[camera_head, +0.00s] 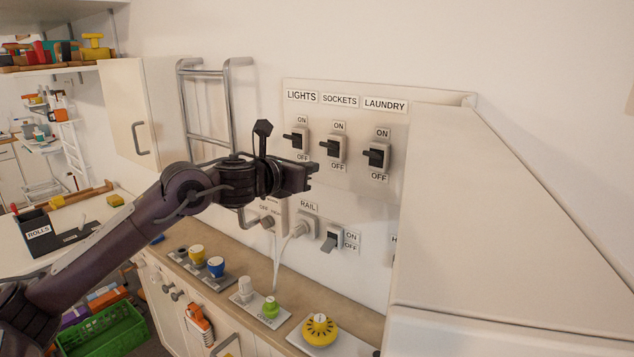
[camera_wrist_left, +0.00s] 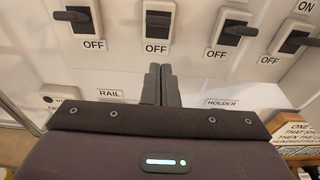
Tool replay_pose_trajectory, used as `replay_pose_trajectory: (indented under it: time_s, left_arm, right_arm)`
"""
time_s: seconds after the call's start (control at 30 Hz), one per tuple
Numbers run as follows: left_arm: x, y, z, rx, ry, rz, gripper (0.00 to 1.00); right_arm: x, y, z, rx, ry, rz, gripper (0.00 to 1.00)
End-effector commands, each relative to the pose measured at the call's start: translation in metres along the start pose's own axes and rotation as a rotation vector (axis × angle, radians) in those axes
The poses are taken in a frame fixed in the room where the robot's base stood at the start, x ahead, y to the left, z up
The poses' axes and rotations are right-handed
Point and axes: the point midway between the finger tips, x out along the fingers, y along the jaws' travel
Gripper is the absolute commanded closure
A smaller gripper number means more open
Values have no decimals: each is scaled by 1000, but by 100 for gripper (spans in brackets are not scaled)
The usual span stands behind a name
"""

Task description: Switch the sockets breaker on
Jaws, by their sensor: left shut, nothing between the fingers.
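The sockets breaker (camera_head: 335,149) is the middle of three breakers in the head view, under the SOCKETS label (camera_head: 340,100), with ON above it and OFF below. Its dark lever juts out toward the left; I cannot tell surely whether it is up or down. In the left wrist view the sockets breaker (camera_wrist_left: 158,22) is straight ahead above the fingertips, its OFF label showing. My left gripper (camera_head: 314,168) is shut and empty, in front of the panel just below and left of the sockets breaker, apparently apart from it. My right gripper is out of view.
The lights breaker (camera_head: 298,140) is left and the laundry breaker (camera_head: 377,155) right. A rail switch (camera_head: 333,238) and plug are lower. A large pale hood (camera_head: 480,210) bounds the right side; a metal rack (camera_head: 205,100) stands left. Knobs line the counter (camera_head: 277,279) below.

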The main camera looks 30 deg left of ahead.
Motion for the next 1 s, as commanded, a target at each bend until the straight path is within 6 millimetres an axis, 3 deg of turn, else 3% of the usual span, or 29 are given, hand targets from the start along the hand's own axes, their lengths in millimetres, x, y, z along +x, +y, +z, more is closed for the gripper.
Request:
replay_pose_trajectory:
  time_s: [0.2,0.4,1.0]
  left_arm:
    - [-36,0,21,4,3,2,100]
    - [-52,0,33,0,5,0,100]
    - [-54,-1,34,-3,7,-1,100]
  right_arm:
    - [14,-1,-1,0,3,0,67]
    - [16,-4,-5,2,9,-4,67]
    - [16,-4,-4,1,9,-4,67]
